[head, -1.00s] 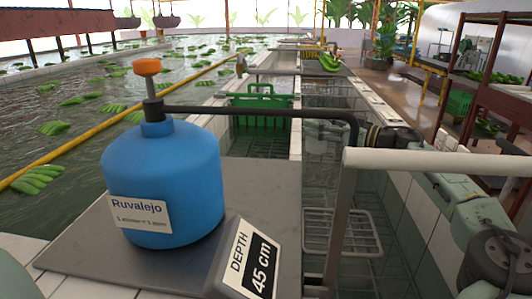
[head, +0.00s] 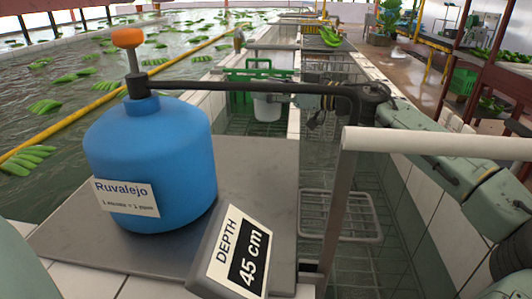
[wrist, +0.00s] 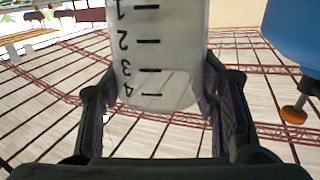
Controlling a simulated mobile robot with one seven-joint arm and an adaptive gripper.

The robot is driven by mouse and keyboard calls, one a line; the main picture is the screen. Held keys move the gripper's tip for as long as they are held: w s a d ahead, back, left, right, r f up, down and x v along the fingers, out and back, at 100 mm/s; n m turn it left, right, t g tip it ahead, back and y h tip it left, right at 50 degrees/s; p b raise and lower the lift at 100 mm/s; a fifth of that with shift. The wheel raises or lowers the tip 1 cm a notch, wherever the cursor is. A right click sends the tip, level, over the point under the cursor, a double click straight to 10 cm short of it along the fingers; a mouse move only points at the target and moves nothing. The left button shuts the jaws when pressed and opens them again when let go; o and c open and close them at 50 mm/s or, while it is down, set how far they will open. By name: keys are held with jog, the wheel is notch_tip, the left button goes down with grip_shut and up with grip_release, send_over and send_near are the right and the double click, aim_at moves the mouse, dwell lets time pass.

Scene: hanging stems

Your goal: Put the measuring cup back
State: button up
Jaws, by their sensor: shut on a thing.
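The measuring cup (head: 267,108) is a small whitish cup, seen in the head view behind the black pipe and in front of the green crate. In the wrist view the cup (wrist: 160,50) fills the upper middle, with black marks numbered 1 to 4. My gripper (wrist: 158,105) has a finger on each side of the cup and is shut on it. In the head view my gripper (head: 290,106) is at the cup's right, partly hidden by the pipe. The cup looks upright there, held over the water channel.
A blue tank (head: 150,165) with an orange knob stands on a grey slab (head: 255,175), beside a sign (head: 235,255) reading DEPTH 45 cm. A black pipe (head: 240,86) and a pale rail (head: 430,141) cross near my arm. A green crate (head: 240,76) and wire baskets (head: 335,215) sit in the channel.

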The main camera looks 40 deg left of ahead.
jog(key=shift+s+f, duration=0.2)
jog(key=shift+s, duration=0.15)
notch_tip(320, 180, down, 9)
jog(key=shift+f+p, duration=0.15)
jog(key=shift+p, duration=0.8)
jog(key=o, duration=1.1)
jog(key=shift+f, duration=0.15)
jog(key=shift+d+r, duration=0.2)
jog(key=d+p, duration=0.1)
jog(key=d, duration=0.2)
jog(key=w+d+p, duration=0.1)
jog(key=d, duration=0.3)
jog(key=d+p, duration=0.1)
jog(key=d, duration=0.3)
jog(key=shift+w+d, duration=0.25)
jog(key=shift+w, duration=0.15)
